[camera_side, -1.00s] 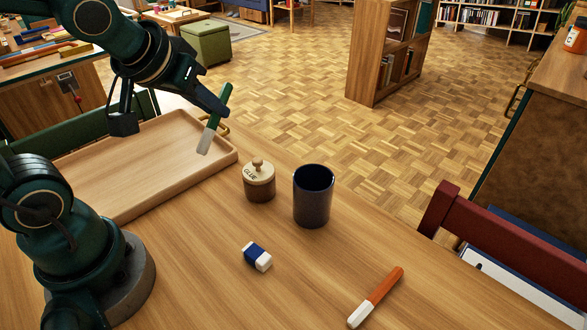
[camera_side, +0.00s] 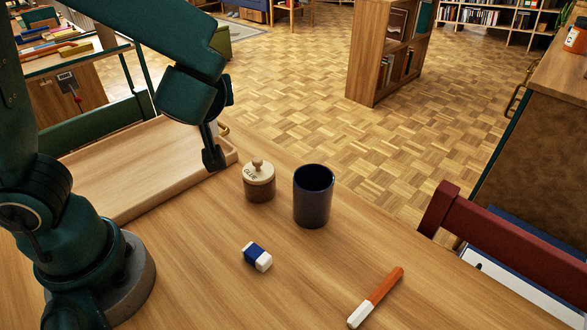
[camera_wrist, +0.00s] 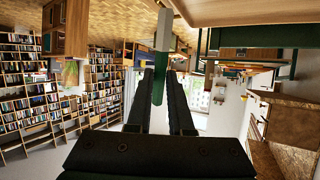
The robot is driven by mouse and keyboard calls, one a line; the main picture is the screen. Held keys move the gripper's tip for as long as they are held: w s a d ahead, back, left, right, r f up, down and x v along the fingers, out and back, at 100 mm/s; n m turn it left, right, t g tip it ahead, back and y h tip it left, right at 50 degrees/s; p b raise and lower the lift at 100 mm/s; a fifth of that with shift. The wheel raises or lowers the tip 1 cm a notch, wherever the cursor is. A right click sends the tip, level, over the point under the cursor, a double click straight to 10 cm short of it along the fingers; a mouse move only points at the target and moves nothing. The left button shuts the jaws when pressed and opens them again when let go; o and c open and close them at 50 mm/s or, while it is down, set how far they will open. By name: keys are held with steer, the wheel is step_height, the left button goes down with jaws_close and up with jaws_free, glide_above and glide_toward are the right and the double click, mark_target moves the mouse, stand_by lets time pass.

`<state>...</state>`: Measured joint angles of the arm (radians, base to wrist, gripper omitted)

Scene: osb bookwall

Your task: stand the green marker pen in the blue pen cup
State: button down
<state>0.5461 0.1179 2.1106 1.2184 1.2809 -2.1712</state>
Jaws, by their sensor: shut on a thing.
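My gripper (camera_wrist: 166,72) is shut on the green marker pen (camera_wrist: 159,84). In the wrist view the pen's green part is between the fingers and its pale part reaches toward the top of the picture. In the side view my gripper (camera_side: 213,152) is over the tray's right end, and my arm hides nearly all of the pen. The dark blue pen cup (camera_side: 313,200) stands upright on the table, to the right of my gripper and apart from it. Its mouth is open, and no pen shows above its rim.
A lidded glue jar (camera_side: 259,184) stands between tray and cup. The wooden tray (camera_side: 105,176) lies at the left. A blue and white eraser (camera_side: 257,257) and an orange and white marker (camera_side: 376,297) lie in front. A red chair (camera_side: 505,246) is at the right.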

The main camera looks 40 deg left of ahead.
steer(key=w+d+r+t+y, duration=0.2)
steer(key=w+d+r, duration=0.2)
steer(key=w+d, duration=0.4)
steer(key=s+d+m+t+h, duration=0.1)
steer(key=d+m+t, duration=0.1)
steer(key=d, duration=0.4)
steer(key=s+d+m+t, duration=0.1)
steer(key=s+d+t, duration=0.15)
steer(key=d, duration=0.35)
step_height(320, 180, down, 11)
steer(key=w, duration=0.1)
steer(key=shift+d, duration=0.2)
steer(key=c, duration=0.7)
jaws_free()
steer(key=shift+c, duration=0.2)
